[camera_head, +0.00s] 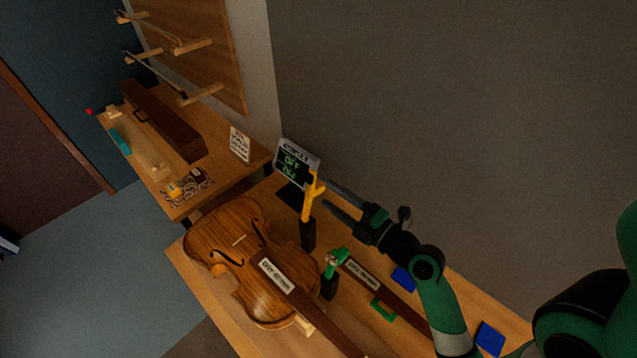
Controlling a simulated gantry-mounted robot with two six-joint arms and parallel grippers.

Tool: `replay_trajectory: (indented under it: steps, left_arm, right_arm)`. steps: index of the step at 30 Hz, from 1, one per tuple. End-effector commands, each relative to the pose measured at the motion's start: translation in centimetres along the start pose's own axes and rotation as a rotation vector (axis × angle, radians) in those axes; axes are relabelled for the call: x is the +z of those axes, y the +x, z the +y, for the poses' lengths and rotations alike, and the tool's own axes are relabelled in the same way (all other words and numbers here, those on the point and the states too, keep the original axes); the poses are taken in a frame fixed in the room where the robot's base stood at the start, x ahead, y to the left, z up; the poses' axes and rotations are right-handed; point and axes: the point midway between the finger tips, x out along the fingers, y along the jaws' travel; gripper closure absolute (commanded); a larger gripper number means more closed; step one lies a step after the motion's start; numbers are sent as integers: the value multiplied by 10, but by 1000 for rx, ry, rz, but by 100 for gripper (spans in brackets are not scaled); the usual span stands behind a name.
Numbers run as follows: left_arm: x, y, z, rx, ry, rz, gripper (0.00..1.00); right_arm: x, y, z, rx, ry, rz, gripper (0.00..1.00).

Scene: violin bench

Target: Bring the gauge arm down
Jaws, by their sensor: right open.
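An orange-yellow arm (309,200), which looks like the gauge arm, stands raised above a black post (308,236) beside the violin body. A dark display panel (294,164) with green lettering is behind it. My right gripper (327,194) is open, its two dark fingers pointing left at the orange arm. The fingertips are very close to it; I cannot tell whether they touch. My left gripper is not in view.
A violin (213,235) with a labelled fingerboard lies on the wooden bench (188,275). A green clamp (337,262), a second labelled neck (385,295) and blue blocks (403,279) lie to its right. A long brown case (165,120) is on the farther bench.

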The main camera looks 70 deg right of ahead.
Motion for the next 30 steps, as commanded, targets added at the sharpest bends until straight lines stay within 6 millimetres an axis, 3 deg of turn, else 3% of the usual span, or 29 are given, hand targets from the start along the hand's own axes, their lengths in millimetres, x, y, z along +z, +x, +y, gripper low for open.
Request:
replay_trajectory:
  steps: [6, 17, 27, 30]
  left_arm:
    - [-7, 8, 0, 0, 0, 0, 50]
    - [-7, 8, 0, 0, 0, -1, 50]
    - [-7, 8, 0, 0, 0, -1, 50]
    - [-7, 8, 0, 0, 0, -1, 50]
  right_arm:
    - [0, 38, 1, 0, 0, 1, 40]
    - [0, 47, 0, 0, -1, -2, 40]
    - [0, 47, 0, 0, 0, -2, 99]
    - [0, 47, 0, 0, 0, -2, 100]
